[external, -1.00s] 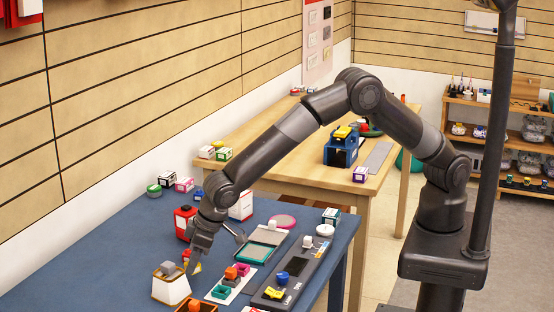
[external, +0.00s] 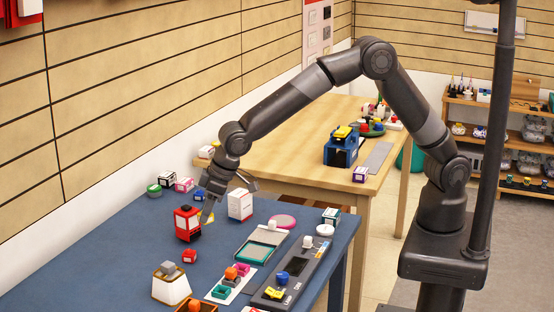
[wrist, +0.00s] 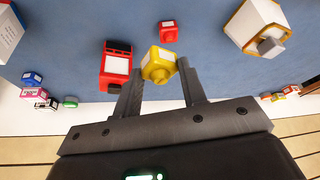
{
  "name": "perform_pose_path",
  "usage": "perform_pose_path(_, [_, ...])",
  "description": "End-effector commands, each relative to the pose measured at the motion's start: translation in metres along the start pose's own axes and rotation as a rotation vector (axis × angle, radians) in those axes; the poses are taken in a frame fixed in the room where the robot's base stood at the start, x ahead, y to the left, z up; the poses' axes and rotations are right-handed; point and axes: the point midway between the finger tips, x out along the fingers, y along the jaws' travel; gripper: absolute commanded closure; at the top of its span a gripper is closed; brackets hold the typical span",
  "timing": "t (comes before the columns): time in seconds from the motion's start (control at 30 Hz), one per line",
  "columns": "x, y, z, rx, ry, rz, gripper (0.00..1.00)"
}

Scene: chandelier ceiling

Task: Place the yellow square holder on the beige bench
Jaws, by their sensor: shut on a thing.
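The yellow square holder (wrist: 158,62) is between the two fingers of my gripper (wrist: 159,83) in the wrist view. In the external view the yellow holder (external: 207,217) is mostly hidden by the fingers. My gripper (external: 209,211) is shut on it above the blue table, beside a red box. The beige bench (external: 290,152) is the light wooden table behind the blue one. Its near left part shows bare wood.
The red box (external: 187,223) and a white box (external: 240,204) stand close to my gripper. A blue device (external: 341,149) stands on the bench, with a grey strip (external: 378,158) to its right. Small boxes (external: 183,184) line the blue table's back edge.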

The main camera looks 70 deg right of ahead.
Motion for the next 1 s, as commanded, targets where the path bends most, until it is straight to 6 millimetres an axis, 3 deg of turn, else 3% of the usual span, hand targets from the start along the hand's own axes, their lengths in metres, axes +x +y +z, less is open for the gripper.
perform_pose_path(0.27, [-0.045,0.0,-0.02,0.002,0.005,-0.001,0.87])
perform_pose_path(0.47, [-0.044,0.036,-0.022,0.01,0.001,0.003,0.87])
perform_pose_path(0.67, [-0.041,0.092,-0.022,0.019,0.001,0.007,0.87])
perform_pose_path(1.0, [-0.044,0.228,-0.005,0.031,0.001,0.011,0.87])
